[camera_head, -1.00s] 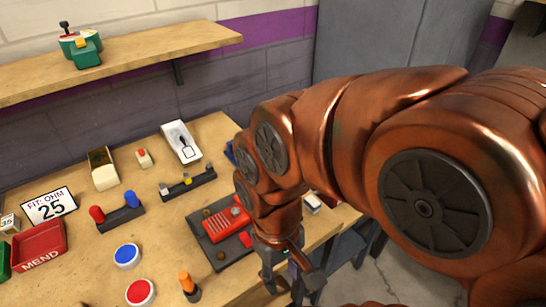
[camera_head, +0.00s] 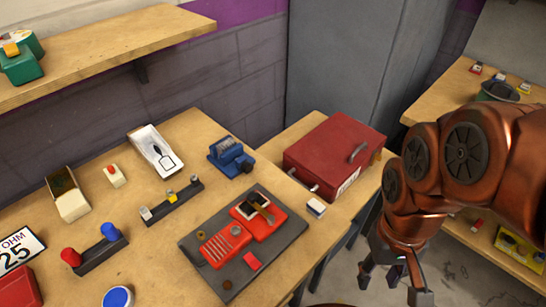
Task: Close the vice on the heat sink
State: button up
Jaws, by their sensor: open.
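A small blue vice (camera_head: 238,166) stands near the back right corner of the workbench. A dark ridged block (camera_head: 226,146) shows at its top left, possibly the heat sink; I cannot tell whether the jaws touch it. My gripper (camera_head: 393,288) hangs at the lower right, beyond the bench's right edge and over the floor. It is open, with its fingers apart and nothing between them. It is well away from the vice, to its right and nearer the camera.
A dark mat (camera_head: 192,245) with an opened red device (camera_head: 226,243) lies in front of the vice. A red metal box (camera_head: 330,150) stands on a side table to the right. A white tray (camera_head: 146,138) and a rack (camera_head: 172,203) are left of the vice. A shelf (camera_head: 95,52) hangs above.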

aim_at(247, 167)
jog(key=k, duration=0.75)
jog(key=u, duration=1.8)
jog(key=i, duration=0.5)
jog(key=z, duration=0.1)
